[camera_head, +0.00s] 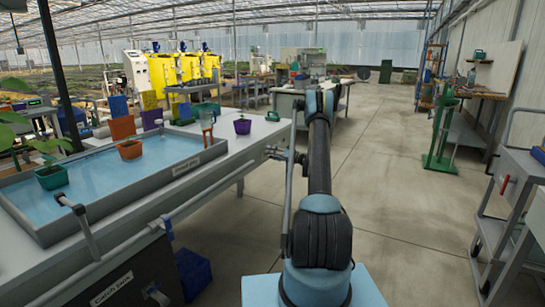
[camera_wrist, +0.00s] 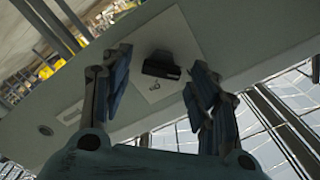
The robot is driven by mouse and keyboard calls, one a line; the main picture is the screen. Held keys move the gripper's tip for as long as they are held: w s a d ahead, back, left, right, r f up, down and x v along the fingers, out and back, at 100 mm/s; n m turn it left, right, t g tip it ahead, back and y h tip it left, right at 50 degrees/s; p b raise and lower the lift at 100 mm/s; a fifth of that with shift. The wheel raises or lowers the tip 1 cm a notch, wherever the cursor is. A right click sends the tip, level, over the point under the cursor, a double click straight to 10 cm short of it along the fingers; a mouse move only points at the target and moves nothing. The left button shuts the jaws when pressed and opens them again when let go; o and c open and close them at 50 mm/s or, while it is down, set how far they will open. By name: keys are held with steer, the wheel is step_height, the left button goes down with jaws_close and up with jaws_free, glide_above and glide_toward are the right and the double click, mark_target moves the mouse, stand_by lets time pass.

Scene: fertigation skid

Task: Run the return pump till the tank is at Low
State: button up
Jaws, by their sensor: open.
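In the wrist view my gripper (camera_wrist: 155,90) is open and empty, one dark finger on each side. Between the fingers, beyond them, a small dark block (camera_wrist: 161,66) sits on a pale square sheet (camera_wrist: 183,42) on a grey-green surface. I cannot tell whether the block is a pump control. In the head view a shallow blue tray (camera_head: 85,179) with a grey rim lies on the bench. A dark box with a white label (camera_head: 112,288) stands below it at lower left; the label is too small to read surely. No pump or level mark is clearly readable.
Yellow tanks (camera_head: 182,70) stand behind. A green stand (camera_head: 441,135) and a grey cart (camera_head: 520,185) are at right. The concrete aisle (camera_head: 385,165) between is clear.

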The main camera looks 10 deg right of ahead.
steer(key=shift+c, duration=0.2)
steer(key=c, duration=1)
steer(key=shift+m, duration=0.4)
steer(key=m, duration=1.7)
steer(key=shift+f, duration=0.35)
